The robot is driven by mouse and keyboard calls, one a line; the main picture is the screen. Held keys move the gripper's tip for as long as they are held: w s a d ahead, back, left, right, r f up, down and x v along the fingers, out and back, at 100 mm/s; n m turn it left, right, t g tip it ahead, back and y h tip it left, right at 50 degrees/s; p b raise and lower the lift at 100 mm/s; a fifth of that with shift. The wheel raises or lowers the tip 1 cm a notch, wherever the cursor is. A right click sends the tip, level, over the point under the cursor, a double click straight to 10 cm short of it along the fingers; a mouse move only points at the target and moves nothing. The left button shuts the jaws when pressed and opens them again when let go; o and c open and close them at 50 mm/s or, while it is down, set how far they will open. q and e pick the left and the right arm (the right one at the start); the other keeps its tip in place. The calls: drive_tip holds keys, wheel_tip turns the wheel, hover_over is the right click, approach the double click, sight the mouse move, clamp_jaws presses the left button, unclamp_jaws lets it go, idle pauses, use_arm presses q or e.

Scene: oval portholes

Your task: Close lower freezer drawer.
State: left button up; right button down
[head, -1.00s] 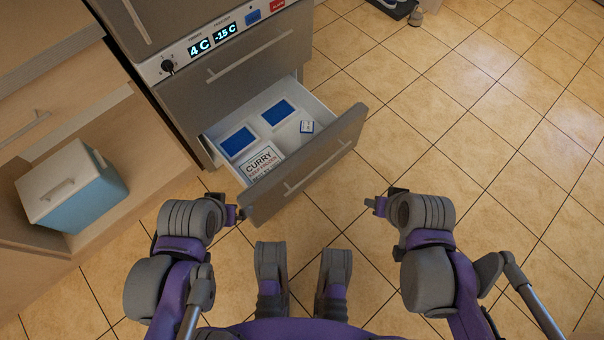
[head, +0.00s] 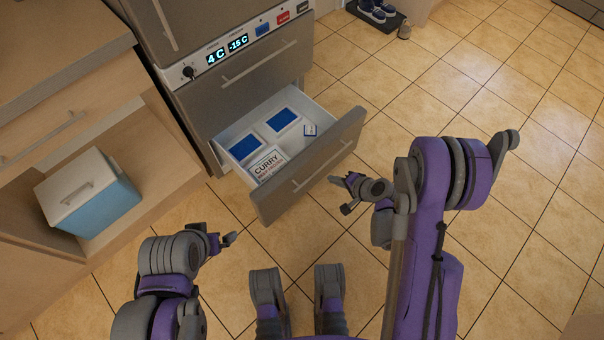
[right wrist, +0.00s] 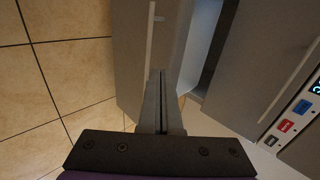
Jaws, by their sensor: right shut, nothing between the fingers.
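The lower freezer drawer (head: 312,165) is pulled out of the grey fridge-freezer. Its long bar handle (head: 317,172) is on the front panel. Inside lie a curry box, blue-topped packs and a small blue-and-white box. My right gripper (head: 341,180) is shut and empty, near the drawer front by the handle's right end; I cannot tell whether it touches. In the right wrist view the shut fingers (right wrist: 161,85) point toward the drawer front (right wrist: 143,50). My left gripper (head: 232,238) is low and left of the drawer, apart from it; its jaw state is unclear.
The upper freezer drawer (head: 245,85) is shut, below a display panel (head: 228,47). A blue cooler with a white lid (head: 88,195) sits on a low shelf at left. Shoes on a mat (head: 378,14) are at the back.

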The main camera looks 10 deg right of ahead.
drive_tip(key=f, duration=0.1)
drive_tip(key=p, duration=0.3)
approach(303, 168)
drive_tip(key=x, duration=0.3)
drive_tip(key=b+x, duration=0.1)
drive_tip(key=shift+f, duration=0.5)
drive_tip(key=shift+w+a, duration=0.4)
drive_tip(key=shift+w, duration=0.05)
use_arm(q)
drive_tip(key=v, duration=0.2)
drive_tip(key=shift+w+a+r, duration=0.1)
drive_tip(key=shift+r, duration=0.25)
